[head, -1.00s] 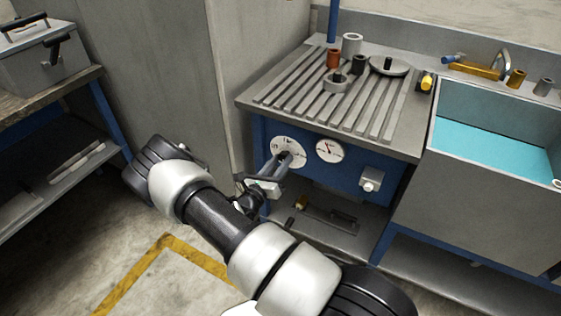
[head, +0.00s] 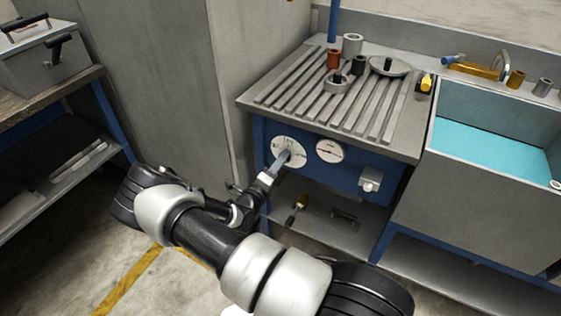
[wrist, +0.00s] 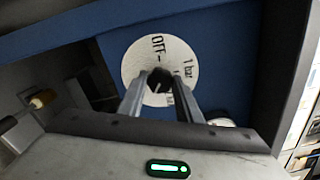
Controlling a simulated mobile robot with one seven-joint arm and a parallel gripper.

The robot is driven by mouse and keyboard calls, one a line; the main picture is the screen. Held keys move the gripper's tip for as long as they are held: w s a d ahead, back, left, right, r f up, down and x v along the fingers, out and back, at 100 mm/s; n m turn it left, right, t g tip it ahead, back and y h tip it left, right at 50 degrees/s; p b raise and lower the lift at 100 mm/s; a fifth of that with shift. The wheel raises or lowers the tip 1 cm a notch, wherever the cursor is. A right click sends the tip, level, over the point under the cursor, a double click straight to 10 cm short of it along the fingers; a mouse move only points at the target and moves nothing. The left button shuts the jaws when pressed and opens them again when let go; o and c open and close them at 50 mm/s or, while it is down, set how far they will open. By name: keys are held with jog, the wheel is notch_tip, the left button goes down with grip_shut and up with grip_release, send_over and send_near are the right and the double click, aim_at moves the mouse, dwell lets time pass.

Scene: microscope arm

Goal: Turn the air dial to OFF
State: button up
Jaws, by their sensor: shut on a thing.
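The air dial (head: 279,145) is a round white plate on the blue front panel of the workbench. In the wrist view the dial (wrist: 137,62) shows the mark OFF at its upper edge and 1 bar at its right. A black knob (wrist: 159,76) sits at the middle of the dial. My gripper (wrist: 159,88) is shut on this knob, one finger on each side. In the head view my gripper (head: 284,157) reaches the dial from the lower left and hides part of its face. I cannot tell which mark the knob points to.
A white gauge (head: 330,151) and a grey box with a knob (head: 370,180) are to the right on the panel. The slatted bench top (head: 300,92) overhangs the dial. A shelf with loose tools (head: 335,222) lies below. A grey cabinet wall (head: 180,90) stands to the left.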

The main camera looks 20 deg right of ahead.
jog(key=shift+n, duration=0.5)
jog(key=o, duration=1)
jog(key=shift+o, duration=0.2)
jog(key=shift+s+a, duration=0.1)
jog(key=p+v, duration=0.1)
jog(key=v, duration=1.6)
jog(key=shift+p, duration=0.4)
jog(key=shift+s, duration=0.1)
